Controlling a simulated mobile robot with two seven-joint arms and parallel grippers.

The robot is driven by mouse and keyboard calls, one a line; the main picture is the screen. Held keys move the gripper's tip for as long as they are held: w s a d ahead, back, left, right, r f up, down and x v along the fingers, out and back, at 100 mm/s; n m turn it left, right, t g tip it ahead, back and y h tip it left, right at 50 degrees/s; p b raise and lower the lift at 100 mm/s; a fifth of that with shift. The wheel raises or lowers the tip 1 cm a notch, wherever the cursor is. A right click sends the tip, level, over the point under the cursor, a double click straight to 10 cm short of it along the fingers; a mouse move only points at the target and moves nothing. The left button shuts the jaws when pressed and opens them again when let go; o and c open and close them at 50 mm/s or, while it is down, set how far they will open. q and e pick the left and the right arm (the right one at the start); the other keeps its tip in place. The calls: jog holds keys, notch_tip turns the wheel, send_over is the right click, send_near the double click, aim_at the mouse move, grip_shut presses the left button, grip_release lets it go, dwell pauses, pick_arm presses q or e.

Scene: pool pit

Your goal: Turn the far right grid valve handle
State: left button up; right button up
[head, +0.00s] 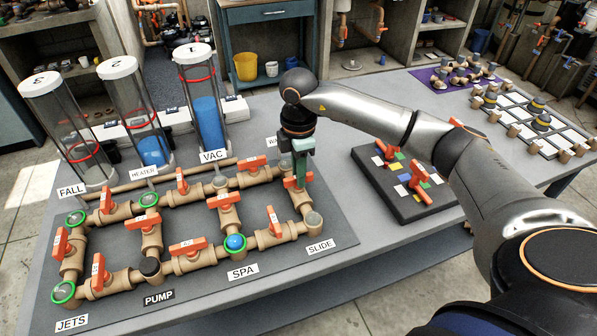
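A grid of tan pipes with orange valve handles lies on a dark board (330,262) on the grey table. The far right grid valve handle (291,183) is orange and sits on the right-hand pipe run, above the SLIDE corner. My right gripper (301,176) points down at this handle, its fingers overlapping it and hiding part of it. I cannot tell whether the fingers are closed on the handle. My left gripper is not in view.
Three clear cylinders, two holding visible blue liquid (208,122), stand behind the grid. Another orange handle (252,163) is close left of my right gripper. A dark block with coloured tiles (398,200) lies to the right, and a white-tiled board (530,122) farther right.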

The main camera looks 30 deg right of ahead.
jog(key=shift+o, duration=1.4)
notch_tip(320, 180, up, 12)
jog(key=shift+r, duration=0.25)
jog(key=shift+s+f, duration=0.1)
